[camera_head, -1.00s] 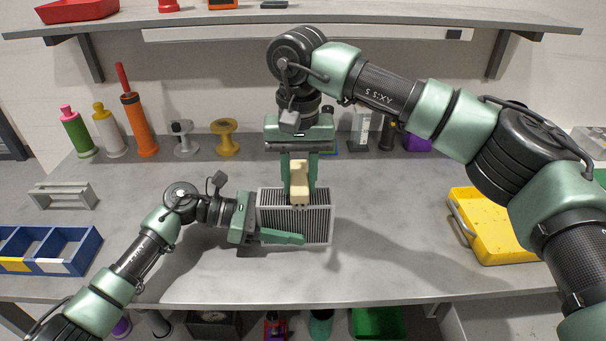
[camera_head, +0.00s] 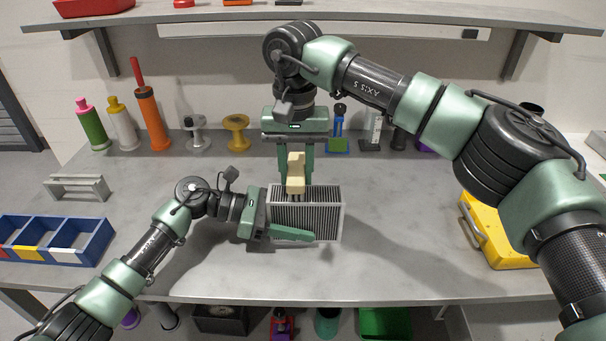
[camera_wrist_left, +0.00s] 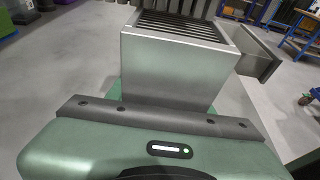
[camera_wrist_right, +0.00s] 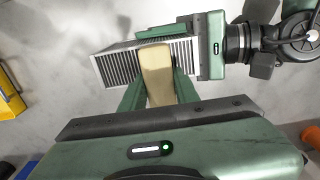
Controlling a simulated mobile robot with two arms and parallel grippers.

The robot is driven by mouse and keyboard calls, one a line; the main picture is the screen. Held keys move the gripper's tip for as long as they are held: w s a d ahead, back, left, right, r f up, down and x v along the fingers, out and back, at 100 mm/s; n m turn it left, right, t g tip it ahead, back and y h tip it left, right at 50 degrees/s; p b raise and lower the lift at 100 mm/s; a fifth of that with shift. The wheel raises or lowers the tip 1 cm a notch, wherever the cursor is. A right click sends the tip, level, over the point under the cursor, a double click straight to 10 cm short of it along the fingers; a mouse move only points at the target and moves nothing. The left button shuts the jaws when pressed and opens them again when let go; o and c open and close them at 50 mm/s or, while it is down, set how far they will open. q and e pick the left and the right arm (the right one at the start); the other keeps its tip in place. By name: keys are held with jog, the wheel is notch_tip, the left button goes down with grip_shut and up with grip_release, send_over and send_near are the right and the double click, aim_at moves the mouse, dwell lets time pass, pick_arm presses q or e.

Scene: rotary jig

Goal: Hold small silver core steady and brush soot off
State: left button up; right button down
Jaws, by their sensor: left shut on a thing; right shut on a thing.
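The small silver core (camera_head: 325,213) is a finned metal block on the grey bench, in the middle of the head view. My left gripper (camera_head: 284,231) is shut on its left end, with one finger along the front face. The core's smooth end fills the middle of the left wrist view (camera_wrist_left: 175,65). My right gripper (camera_head: 296,160) points down from above and is shut on a cream brush (camera_head: 295,172). The brush's lower end is at the core's upper fins, left of its middle; I cannot tell whether it touches. The brush also shows in the right wrist view (camera_wrist_right: 157,75). I cannot make out soot.
A blue divided bin (camera_head: 60,241) and a grey bracket (camera_head: 77,187) are at the left. A yellow case (camera_head: 495,235) is at the right. Bottles, spools and a small figure (camera_head: 339,125) line the back. Bench right of the core is clear.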

aim_at(295, 183)
pick_arm(q)
jog(key=shift+r, duration=0.15)
pick_arm(e)
jog(key=shift+s+f, duration=0.1)
jog(key=shift+s, duration=2)
jog(key=shift+a+r, duration=0.1)
jog(key=shift+r, duration=4.1)
